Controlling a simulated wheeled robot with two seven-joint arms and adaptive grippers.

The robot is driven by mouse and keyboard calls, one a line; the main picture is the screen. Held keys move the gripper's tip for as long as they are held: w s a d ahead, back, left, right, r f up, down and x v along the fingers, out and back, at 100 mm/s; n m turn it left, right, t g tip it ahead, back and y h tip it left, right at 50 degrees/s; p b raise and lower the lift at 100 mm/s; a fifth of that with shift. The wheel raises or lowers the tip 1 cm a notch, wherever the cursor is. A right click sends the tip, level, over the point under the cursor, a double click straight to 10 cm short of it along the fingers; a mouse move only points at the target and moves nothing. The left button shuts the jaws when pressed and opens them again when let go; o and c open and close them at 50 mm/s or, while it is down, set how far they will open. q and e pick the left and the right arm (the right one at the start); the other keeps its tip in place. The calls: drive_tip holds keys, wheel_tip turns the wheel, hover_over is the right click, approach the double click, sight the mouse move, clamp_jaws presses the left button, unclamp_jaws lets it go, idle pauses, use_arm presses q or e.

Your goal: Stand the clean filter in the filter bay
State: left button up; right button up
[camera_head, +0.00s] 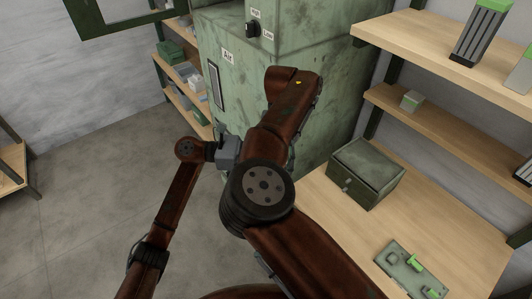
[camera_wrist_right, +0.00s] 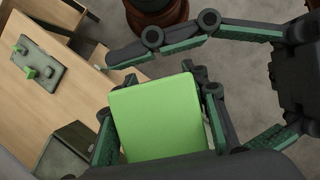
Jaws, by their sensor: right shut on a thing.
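A filter with a flat bright green end (camera_wrist_right: 155,112) is in my right gripper (camera_wrist_right: 160,125) in the right wrist view. That gripper is shut on it, with dark fingers on both sides. My left gripper (camera_wrist_right: 215,90) reaches in from the right, its fingers spread, one passing just beyond the filter. I cannot tell whether it touches. In the head view the left gripper's grey end (camera_head: 228,152) is partly behind my right arm. The right gripper and held filter are hidden there. A green cabinet marked Air (camera_head: 225,90) stands behind my arms. I cannot see a filter bay.
A dark green box (camera_head: 362,172) and a plate with green clips (camera_head: 408,268) sit on the bench (camera_head: 465,210). The floor (camera_head: 85,215) at left is clear.

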use_arm(q)
drive_tip(key=shift+d, duration=0.25)
drive_tip(key=shift+c, duration=0.6)
drive_tip(key=c, duration=1.3)
drive_tip(key=shift+c, duration=0.3)
use_arm(e)
drive_tip(key=o, duration=1.4)
drive_tip(key=shift+o, duration=0.2)
